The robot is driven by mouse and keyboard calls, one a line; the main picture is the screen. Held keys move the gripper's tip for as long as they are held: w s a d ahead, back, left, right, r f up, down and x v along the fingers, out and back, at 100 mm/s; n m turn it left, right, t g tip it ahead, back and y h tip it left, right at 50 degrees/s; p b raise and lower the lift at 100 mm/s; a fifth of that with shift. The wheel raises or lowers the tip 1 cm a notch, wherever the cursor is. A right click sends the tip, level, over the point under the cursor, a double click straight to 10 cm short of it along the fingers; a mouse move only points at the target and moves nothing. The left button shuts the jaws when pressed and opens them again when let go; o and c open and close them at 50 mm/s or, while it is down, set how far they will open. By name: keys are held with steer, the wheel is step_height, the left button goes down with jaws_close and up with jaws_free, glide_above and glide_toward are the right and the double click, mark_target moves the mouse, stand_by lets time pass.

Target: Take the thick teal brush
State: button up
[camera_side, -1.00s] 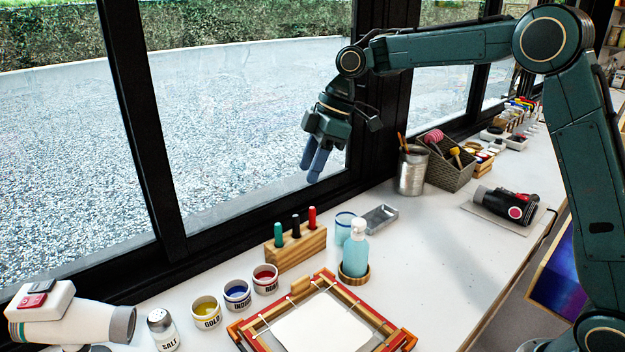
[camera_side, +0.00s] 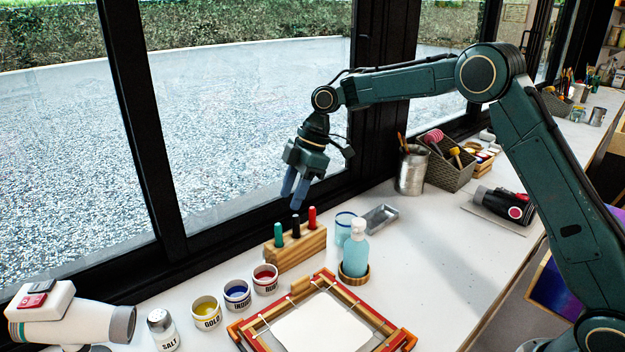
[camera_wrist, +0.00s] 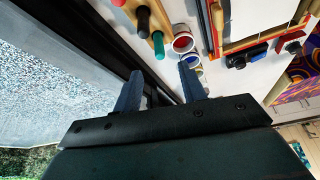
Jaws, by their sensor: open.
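The thick teal brush (camera_side: 279,236) stands upright at the left end of a wooden block (camera_side: 298,250), beside a dark brush (camera_side: 296,226) and a red brush (camera_side: 312,217). Only their handles show above the block. In the wrist view the teal brush (camera_wrist: 159,45) lies just beyond my fingertips. My gripper (camera_side: 293,204) is open and empty, pointing down above the block, higher than the brushes and nearest the dark one in the side picture. It also shows in the wrist view (camera_wrist: 161,72) with its fingers apart.
The window frame (camera_side: 235,241) runs close behind the block. Dye pots in gold (camera_side: 206,312), indigo (camera_side: 237,294) and red (camera_side: 265,279) stand in front to the left.

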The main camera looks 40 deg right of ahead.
mark_target(278, 233)
steer(key=shift+x, duration=2.75)
steer(key=shift+x, duration=2.65)
steer(key=shift+d, duration=0.15)
steer(key=c, duration=0.9)
